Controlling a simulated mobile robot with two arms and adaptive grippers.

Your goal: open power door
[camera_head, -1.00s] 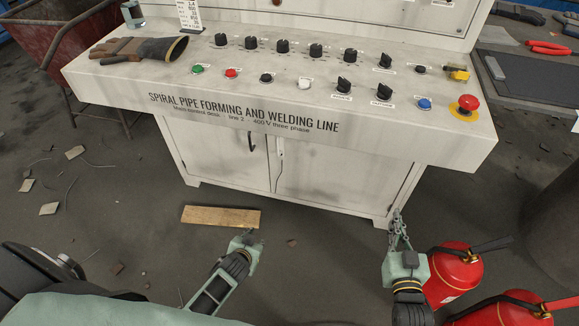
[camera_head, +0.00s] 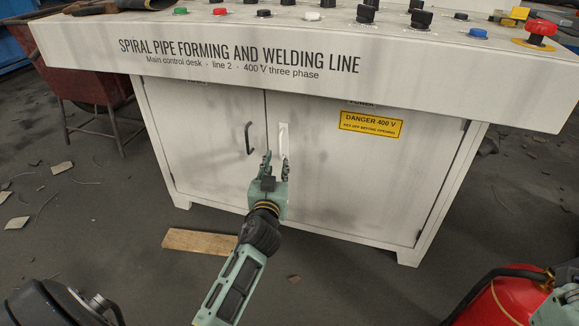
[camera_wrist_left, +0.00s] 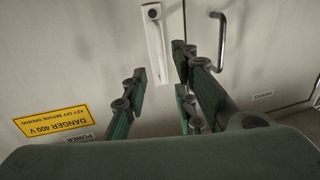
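The power door (camera_head: 340,180) is the right-hand door of the white control desk. It is closed and carries a yellow "DANGER 400 V" label. A slim white handle (camera_head: 283,140) stands upright near its left edge; the wrist view shows this handle (camera_wrist_left: 155,45) with a dark round spot at one end. My left gripper (camera_head: 276,163) is in front of the handle's lower part. In the left wrist view its fingers (camera_wrist_left: 160,88) are open and apart, with the handle's end showing between them. Contact cannot be told. Only a green piece of my right arm shows at the lower right corner.
The left door (camera_head: 205,140) has a dark bar handle (camera_head: 249,138) close to the left gripper. A wooden board (camera_head: 200,242) lies on the floor before the desk. A red extinguisher (camera_head: 495,302) stands at lower right. The floor before the power door is mostly clear.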

